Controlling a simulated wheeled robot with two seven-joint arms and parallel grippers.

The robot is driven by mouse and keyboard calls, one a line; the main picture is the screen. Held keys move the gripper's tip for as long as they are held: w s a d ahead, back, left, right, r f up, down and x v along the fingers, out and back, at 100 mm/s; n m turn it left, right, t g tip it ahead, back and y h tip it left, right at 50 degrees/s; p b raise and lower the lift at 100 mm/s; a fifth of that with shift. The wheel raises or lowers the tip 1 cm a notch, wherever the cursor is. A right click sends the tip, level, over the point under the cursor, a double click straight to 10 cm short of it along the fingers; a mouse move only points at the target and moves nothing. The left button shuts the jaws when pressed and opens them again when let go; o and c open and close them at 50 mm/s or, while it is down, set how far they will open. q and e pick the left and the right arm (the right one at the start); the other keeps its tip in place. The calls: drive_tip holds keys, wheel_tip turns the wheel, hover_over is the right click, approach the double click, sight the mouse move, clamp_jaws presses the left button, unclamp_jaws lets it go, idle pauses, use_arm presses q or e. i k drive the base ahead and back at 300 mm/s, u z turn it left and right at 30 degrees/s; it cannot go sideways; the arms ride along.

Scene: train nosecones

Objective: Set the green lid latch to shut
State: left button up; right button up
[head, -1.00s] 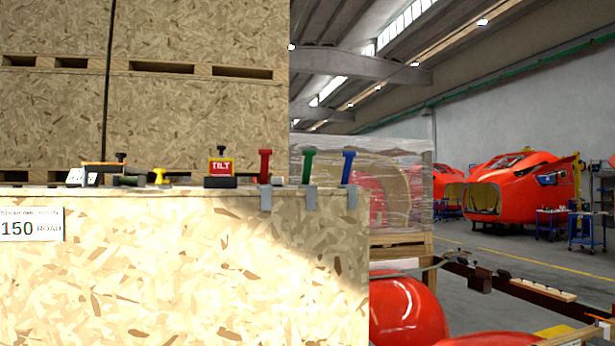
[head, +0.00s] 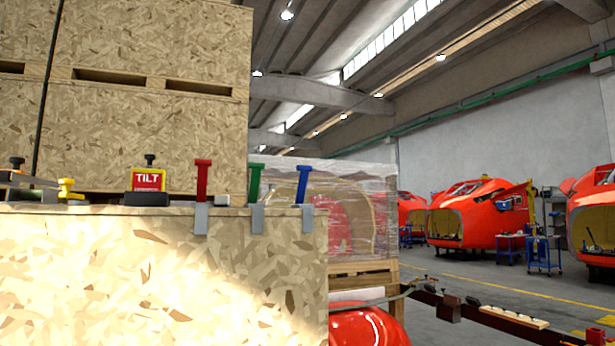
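In the head view, the green lid latch (head: 254,184) stands upright at the top edge of the chipboard crate (head: 150,270), near its right corner. Its grey metal plate (head: 258,219) hangs over the crate's front face. A red latch (head: 203,181) stands to its left and a blue latch (head: 303,184) to its right, both upright, the blue one leaning slightly. Neither of my grippers shows in this view.
A red TILT indicator (head: 149,180) and a yellow knob-like piece (head: 67,188) sit on the crate top, left of the latches. Tall stacked chipboard crates (head: 150,120) rise behind. A wrapped pallet load (head: 345,220) stands behind right.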

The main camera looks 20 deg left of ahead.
sight(256, 167)
drive_tip(key=u, duration=0.1)
drive_tip(key=i, duration=0.7)
drive_tip(key=u, duration=0.6)
